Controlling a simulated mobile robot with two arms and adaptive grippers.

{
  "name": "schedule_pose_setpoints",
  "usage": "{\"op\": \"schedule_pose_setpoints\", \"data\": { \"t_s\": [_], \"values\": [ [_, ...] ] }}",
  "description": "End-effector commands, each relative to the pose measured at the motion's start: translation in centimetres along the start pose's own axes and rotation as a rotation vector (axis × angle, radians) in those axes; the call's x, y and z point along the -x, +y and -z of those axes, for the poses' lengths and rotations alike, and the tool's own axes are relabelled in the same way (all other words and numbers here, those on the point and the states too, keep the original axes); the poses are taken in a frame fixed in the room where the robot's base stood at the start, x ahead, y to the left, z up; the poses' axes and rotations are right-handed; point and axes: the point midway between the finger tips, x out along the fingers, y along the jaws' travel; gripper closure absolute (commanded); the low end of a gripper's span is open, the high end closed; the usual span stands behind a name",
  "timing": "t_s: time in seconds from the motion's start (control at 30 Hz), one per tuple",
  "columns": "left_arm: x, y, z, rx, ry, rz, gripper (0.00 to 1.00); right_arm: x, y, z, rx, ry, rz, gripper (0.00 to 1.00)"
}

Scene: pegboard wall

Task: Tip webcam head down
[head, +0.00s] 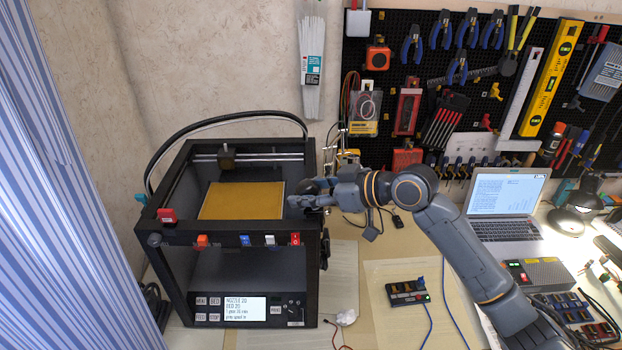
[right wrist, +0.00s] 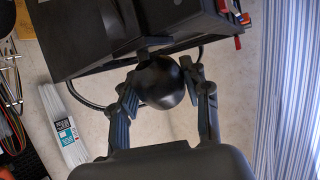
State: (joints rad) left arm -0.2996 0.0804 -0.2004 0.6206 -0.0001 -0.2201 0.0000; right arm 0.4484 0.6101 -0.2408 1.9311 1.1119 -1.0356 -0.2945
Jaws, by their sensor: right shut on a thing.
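The webcam head is a dark, round ball at the right side of the 3D printer (head: 315,160). In the right wrist view the webcam head (right wrist: 158,82) sits between my two fingers, below the printer's dark frame in the picture. My right gripper (head: 308,193) reaches in from the right beside the printer and is shut on the webcam head. In the head view the ball is mostly hidden by the fingers, so its tilt is hard to tell. My left gripper is not in view.
The printer holds a yellow bed plate (head: 243,201). A pegboard with tools (head: 420,60) hangs behind. A laptop (head: 505,205) and a lamp (head: 570,218) stand at the right. A small black box with a cable (head: 408,292) lies on the bench below my arm.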

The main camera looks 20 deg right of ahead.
Motion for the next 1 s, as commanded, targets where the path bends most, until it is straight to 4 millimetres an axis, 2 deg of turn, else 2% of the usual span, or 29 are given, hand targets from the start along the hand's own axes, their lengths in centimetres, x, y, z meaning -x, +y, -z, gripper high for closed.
{"op": "schedule_pose_setpoints", "data": {
  "t_s": [0.03,0.2,0.7,0.73,0.8,0.83,1.0],
  "values": [
    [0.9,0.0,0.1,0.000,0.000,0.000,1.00,0.2,0.1,0.5,0.012,-0.018,-0.007,0.85],
    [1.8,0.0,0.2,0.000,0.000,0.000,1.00,0.0,0.0,0.3,0.033,-0.061,-0.018,0.85],
    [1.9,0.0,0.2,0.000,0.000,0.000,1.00,-0.2,0.0,0.1,0.042,-0.077,-0.022,0.85],
    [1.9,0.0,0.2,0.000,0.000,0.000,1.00,-0.2,0.0,0.1,0.042,-0.077,-0.022,0.49],
    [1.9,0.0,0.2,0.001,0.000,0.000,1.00,-0.2,0.0,0.1,0.042,-0.077,-0.021,0.35],
    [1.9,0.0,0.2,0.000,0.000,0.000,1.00,-0.2,0.0,0.1,0.042,-0.077,-0.021,0.30],
    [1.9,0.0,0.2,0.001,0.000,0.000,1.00,-0.2,-0.1,0.0,0.042,-0.078,-0.020,0.30]
  ]
}}
